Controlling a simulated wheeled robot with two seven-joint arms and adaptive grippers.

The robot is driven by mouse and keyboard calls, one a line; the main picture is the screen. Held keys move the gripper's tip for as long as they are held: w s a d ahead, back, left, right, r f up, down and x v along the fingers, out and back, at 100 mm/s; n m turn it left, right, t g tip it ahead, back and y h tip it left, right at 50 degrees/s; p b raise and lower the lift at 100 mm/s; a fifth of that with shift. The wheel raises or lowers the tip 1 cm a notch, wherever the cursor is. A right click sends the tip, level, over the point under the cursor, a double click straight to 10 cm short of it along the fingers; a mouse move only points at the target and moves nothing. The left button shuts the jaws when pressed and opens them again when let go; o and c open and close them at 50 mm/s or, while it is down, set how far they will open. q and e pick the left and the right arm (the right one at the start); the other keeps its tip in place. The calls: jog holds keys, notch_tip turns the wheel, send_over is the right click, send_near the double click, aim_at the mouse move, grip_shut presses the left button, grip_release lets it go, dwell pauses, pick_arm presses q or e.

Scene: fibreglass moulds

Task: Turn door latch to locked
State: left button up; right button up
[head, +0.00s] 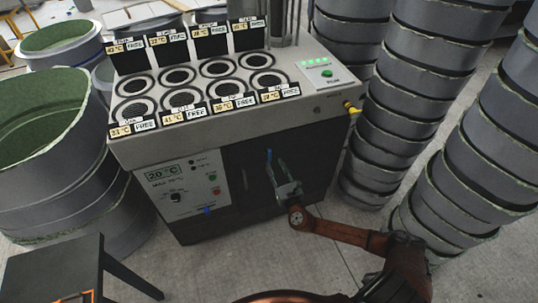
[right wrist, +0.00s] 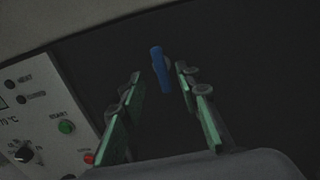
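The door latch is a small blue handle (right wrist: 160,69) on the dark door (head: 237,165) of the grey heating cabinet. In the right wrist view it stands nearly upright, tilted slightly. In the head view the blue latch (head: 269,154) shows just beyond my right gripper (head: 284,172). My right gripper's green-padded fingers (right wrist: 158,105) are spread apart, with the latch ahead of and between their tips in the picture. I cannot tell whether they touch it; nothing is held. My left gripper is not in view.
The control panel (head: 187,189) with a dial and buttons is left of the door. A yellow valve (head: 352,107) sticks out at the cabinet's right side. Stacks of grey tubs (head: 420,80) stand at the right and large tubs (head: 40,140) at the left. A dark stool (head: 55,270) is at lower left.

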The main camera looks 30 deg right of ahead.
aim_at(270, 155)
jog(key=b+x, duration=0.1)
jog(key=x, duration=0.5)
jog(key=shift+w, duration=0.45)
jog(key=shift+w+d, duration=0.1)
jog(key=shift+w, duration=0.2)
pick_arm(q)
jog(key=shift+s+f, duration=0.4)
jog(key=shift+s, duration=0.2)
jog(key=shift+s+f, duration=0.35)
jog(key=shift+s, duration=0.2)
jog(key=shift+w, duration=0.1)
pick_arm(e)
jog(key=shift+c, duration=0.2)
grip_shut()
